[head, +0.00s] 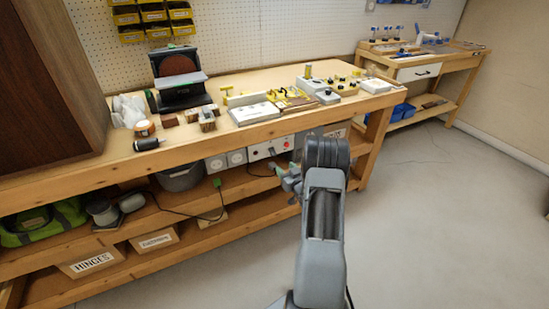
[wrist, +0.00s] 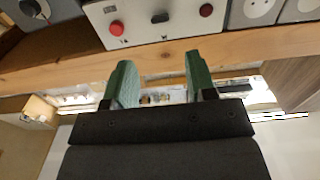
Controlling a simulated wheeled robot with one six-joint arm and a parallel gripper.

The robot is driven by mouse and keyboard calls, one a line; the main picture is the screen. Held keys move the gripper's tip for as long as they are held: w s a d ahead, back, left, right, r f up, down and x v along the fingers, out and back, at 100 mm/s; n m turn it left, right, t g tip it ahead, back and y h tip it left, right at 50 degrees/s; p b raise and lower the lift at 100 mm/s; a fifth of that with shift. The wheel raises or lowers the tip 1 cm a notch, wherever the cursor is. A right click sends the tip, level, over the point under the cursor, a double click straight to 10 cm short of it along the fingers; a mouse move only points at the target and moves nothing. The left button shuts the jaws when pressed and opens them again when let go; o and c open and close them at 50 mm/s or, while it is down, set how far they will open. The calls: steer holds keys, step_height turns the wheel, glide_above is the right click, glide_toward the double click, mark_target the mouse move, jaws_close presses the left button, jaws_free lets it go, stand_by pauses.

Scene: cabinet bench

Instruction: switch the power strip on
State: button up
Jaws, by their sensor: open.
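A pale panel (head: 258,152) is mounted under the front edge of the bench, beside round white sockets (head: 226,160). I cannot tell for sure which of these units make up the power strip. In the wrist view the panel (wrist: 205,16) carries a red button (wrist: 116,28), a dark switch (wrist: 160,17) and a smaller red part (wrist: 206,10). The switch's position is not clear. My gripper (wrist: 158,65) is open and empty, its green fingers apart and short of the panel. In the head view my gripper (head: 288,183) is low in front of the bench, partly hidden by my arm.
The wooden bench edge (head: 180,148) runs just above the units. A lower shelf (head: 165,205) holds a grey bucket (head: 180,178) and a cable with a green plug (head: 217,183). Fixtures and a sander (head: 180,80) stand on top. The floor to the right is clear.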

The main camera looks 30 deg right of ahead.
mark_target(274, 154)
steer(key=w, duration=0.3)
steer(key=w+d, duration=0.1)
steer(key=w, duration=0.3)
steer(key=w+b, duration=0.1)
steer(key=w, duration=0.2)
steer(key=shift+w+d, duration=0.2)
steer(key=shift+r, duration=0.1)
steer(key=c, duration=0.9)
